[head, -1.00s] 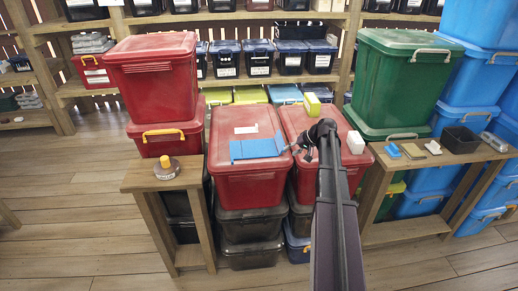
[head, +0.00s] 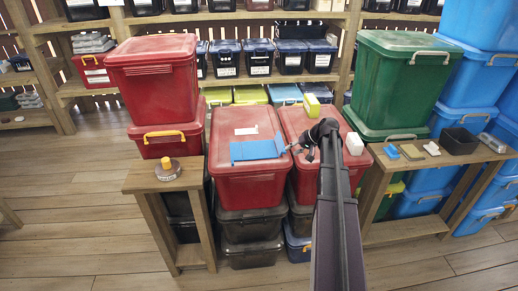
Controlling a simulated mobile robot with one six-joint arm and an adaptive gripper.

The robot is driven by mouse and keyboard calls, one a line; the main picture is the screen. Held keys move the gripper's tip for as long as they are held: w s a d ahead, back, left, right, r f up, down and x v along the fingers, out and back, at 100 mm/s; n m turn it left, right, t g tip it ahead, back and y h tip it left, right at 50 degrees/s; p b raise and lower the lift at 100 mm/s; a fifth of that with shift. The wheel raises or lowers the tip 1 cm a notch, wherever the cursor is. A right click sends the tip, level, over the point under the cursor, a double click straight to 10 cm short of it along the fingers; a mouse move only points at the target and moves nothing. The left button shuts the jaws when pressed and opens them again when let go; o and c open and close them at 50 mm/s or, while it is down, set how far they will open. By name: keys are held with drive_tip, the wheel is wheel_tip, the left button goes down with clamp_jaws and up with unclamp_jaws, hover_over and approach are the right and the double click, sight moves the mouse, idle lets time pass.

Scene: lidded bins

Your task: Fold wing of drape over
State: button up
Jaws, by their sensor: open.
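The drape (head: 257,150) is a flat blue sheet on the lid of the middle red bin (head: 248,190). It has a narrow darker strip along its left end and a visible seam line. Its right end reaches the lid's right side. My gripper (head: 297,150) is just right of that end, low over the gap between the two red bins, with its jaws open. It looks small and dark, and I cannot tell whether a fingertip touches the drape. My arm hides part of the right red bin (head: 298,122).
A white label (head: 246,131) lies behind the drape. A yellow-green block (head: 312,105) and a white block (head: 354,143) stand on the right bin. A tall green bin (head: 398,80) rises at right.

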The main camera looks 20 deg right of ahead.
drive_tip(key=shift+r+p, duration=0.95)
drive_tip(key=shift+r, duration=0.25)
drive_tip(key=shift+f, duration=0.1)
drive_tip(key=shift+c, duration=0.2)
drive_tip(key=a+f+g+h, duration=0.1)
drive_tip(key=h, duration=0.1)
drive_tip(key=w+a+f+g+h, duration=0.1)
drive_tip(key=a+f+g+h, duration=0.1)
drive_tip(key=h, duration=0.1)
drive_tip(key=shift+a+f+n, duration=0.15)
drive_tip(key=shift+a+n, duration=0.05)
drive_tip(key=shift+n, duration=0.2)
drive_tip(key=w+a+r+n+h+p, duration=0.1)
drive_tip(key=w+a+r+h, duration=0.2)
drive_tip(key=h, duration=0.5)
drive_tip(key=shift+a+r+n+g, duration=0.3)
drive_tip(key=shift+r+n, duration=0.1)
drive_tip(key=shift+r, duration=0.2)
drive_tip(key=shift+d+f, duration=0.1)
drive_tip(key=shift+f, duration=0.05)
